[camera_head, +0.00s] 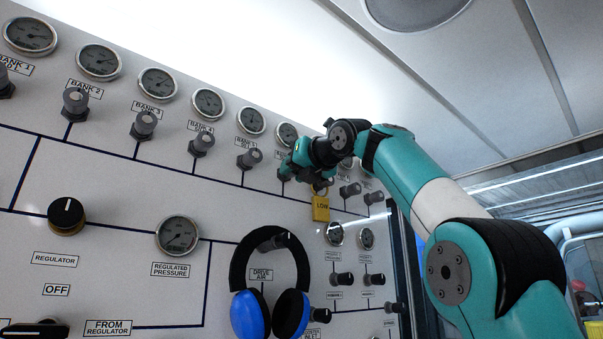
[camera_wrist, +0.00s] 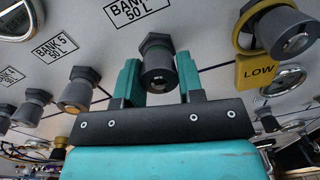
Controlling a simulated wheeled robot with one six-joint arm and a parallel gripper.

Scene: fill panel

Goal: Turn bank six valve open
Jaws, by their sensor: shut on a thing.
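The bank six valve is a dark grey knob (camera_wrist: 158,62) on a hex base, below a label partly cut off at the top of the wrist view. The label to its left reads BANK 5. My gripper (camera_wrist: 159,72) has its two teal fingers on either side of this knob and is shut on it. In the head view my gripper (camera_head: 288,170) is at the panel, right of the bank 5 valve (camera_head: 250,159). The bank six gauge (camera_head: 287,134) shows just above.
Blue and black headphones (camera_head: 270,290) hang lower on the panel. More valves and gauges line the row on both sides.

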